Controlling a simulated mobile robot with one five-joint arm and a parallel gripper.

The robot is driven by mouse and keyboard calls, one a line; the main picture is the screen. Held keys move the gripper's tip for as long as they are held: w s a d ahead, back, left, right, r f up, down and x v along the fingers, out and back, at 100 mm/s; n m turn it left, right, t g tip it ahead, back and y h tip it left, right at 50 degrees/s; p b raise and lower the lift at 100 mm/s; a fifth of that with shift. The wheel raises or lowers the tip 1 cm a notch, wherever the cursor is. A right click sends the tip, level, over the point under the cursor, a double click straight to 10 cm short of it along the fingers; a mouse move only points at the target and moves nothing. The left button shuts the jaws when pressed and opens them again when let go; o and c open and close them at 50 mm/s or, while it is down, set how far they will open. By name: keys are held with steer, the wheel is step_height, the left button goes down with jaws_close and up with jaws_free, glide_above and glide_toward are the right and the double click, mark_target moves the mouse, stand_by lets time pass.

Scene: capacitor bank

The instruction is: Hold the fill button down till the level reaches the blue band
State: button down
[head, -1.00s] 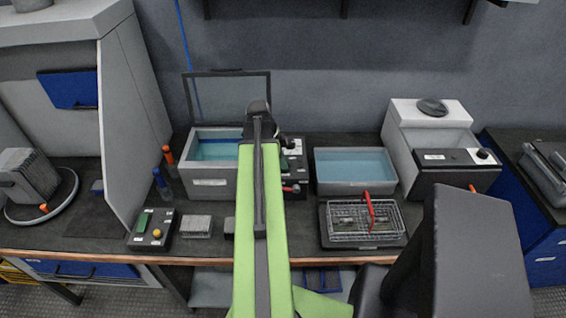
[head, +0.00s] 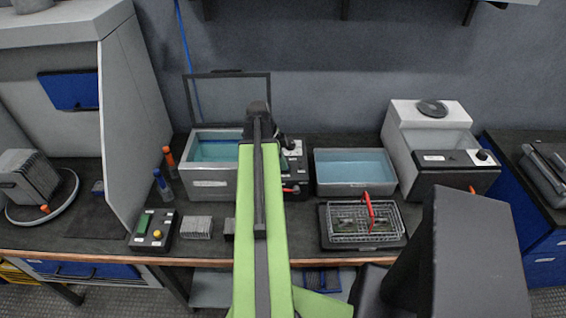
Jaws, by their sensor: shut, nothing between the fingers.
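A grey bath (head: 208,183) with its lid raised stands left of my arm, with blue-green liquid (head: 213,151) inside. Its right part is hidden behind my arm. A dark control panel (head: 296,172) with a pale face stands just right of my arm, partly covered by it. My gripper (head: 285,142) shows only as a small dark shape at the panel's upper left, shut and empty. I cannot tell whether it touches a button. The fill button and the blue band cannot be made out.
A second open bath (head: 355,189) of blue liquid stands right of the panel. A wire basket with a red handle (head: 368,208) lies in front of it. A small dark box with a yellow knob (head: 157,234) and orange and blue bottles stand at left.

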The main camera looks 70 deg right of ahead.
steer(key=s+p+v, duration=0.1)
steer(key=p+v, duration=1.1)
steer(key=v, duration=0.1)
steer(key=shift+r, duration=0.3)
steer(key=shift+w, duration=0.1)
